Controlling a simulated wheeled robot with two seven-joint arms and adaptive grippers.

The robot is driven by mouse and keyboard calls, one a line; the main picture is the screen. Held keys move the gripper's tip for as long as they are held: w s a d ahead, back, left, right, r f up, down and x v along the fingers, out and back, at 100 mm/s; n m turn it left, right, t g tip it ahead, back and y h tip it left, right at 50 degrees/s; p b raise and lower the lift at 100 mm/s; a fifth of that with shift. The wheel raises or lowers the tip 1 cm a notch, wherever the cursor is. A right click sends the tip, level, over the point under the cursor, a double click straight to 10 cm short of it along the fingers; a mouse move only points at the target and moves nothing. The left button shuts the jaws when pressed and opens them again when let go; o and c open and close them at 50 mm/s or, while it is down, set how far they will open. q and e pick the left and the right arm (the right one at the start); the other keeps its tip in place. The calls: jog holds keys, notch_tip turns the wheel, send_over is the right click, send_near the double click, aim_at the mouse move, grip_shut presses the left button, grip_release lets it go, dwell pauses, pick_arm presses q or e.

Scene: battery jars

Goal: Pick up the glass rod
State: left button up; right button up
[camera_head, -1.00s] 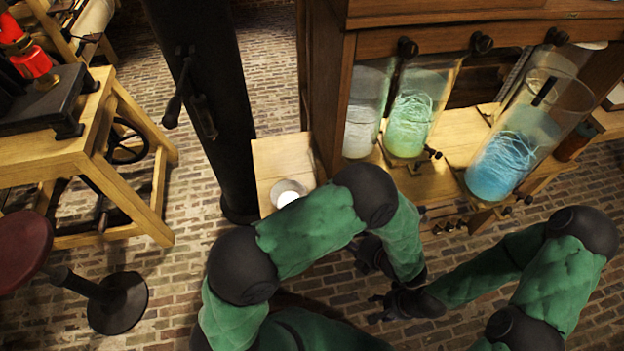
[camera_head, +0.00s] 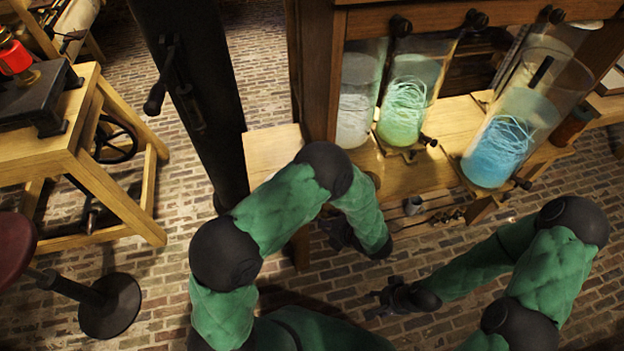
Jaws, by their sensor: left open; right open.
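I cannot make out a glass rod in this view. Three glass jars stand on the wooden bench (camera_head: 272,148): one with whitish filling (camera_head: 354,118), one with green strands (camera_head: 403,108), and one with blue strands (camera_head: 497,150). My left gripper (camera_head: 337,233) is open and empty in front of the bench, partly hidden by my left forearm. My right gripper (camera_head: 382,296) is open and empty, lower and further right, over the brick floor. Neither gripper touches a jar.
A dark column (camera_head: 205,90) stands left of the bench. A wooden frame table (camera_head: 85,160) and a red-seated stool (camera_head: 16,252) are further left. Brick floor lies open between.

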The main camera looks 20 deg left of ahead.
pick_arm(q)
grip_shut()
